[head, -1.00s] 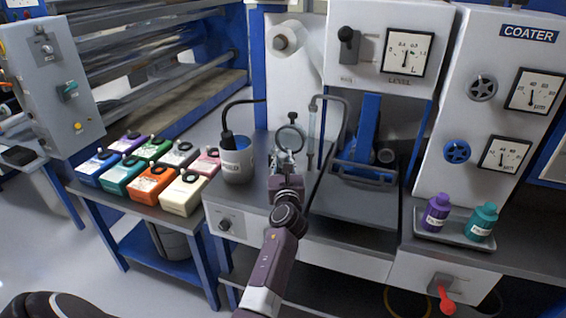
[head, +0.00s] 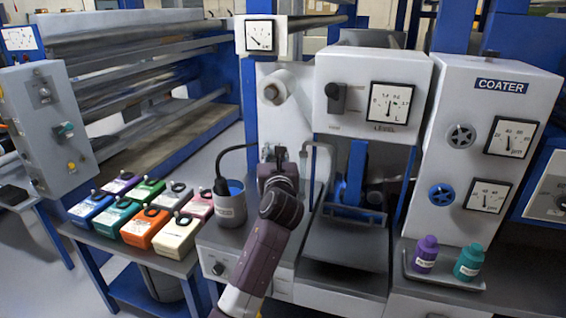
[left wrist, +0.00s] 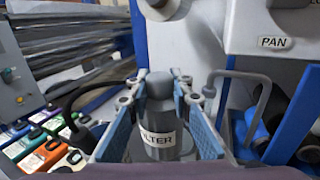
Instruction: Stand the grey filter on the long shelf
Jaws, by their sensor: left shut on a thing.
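In the left wrist view the grey filter (left wrist: 160,117) is an upright cylinder with a rounded grey cap and a white label reading FILTER. My left gripper (left wrist: 161,100) is shut on it, one blue-padded finger on each side. In the head view my left gripper (head: 274,154) is in front of the coater's pale back panel, above the bench, and my own arm hides the filter there. I cannot tell which surface is the long shelf. My right gripper is not in view.
A grey pot (head: 230,207) with a black hose stands just left of my arm. Several coloured boxes (head: 150,224) fill the table further left. A bent pipe (head: 318,165) rises close on the right. Purple (head: 426,254) and teal (head: 468,263) bottles stand on a tray.

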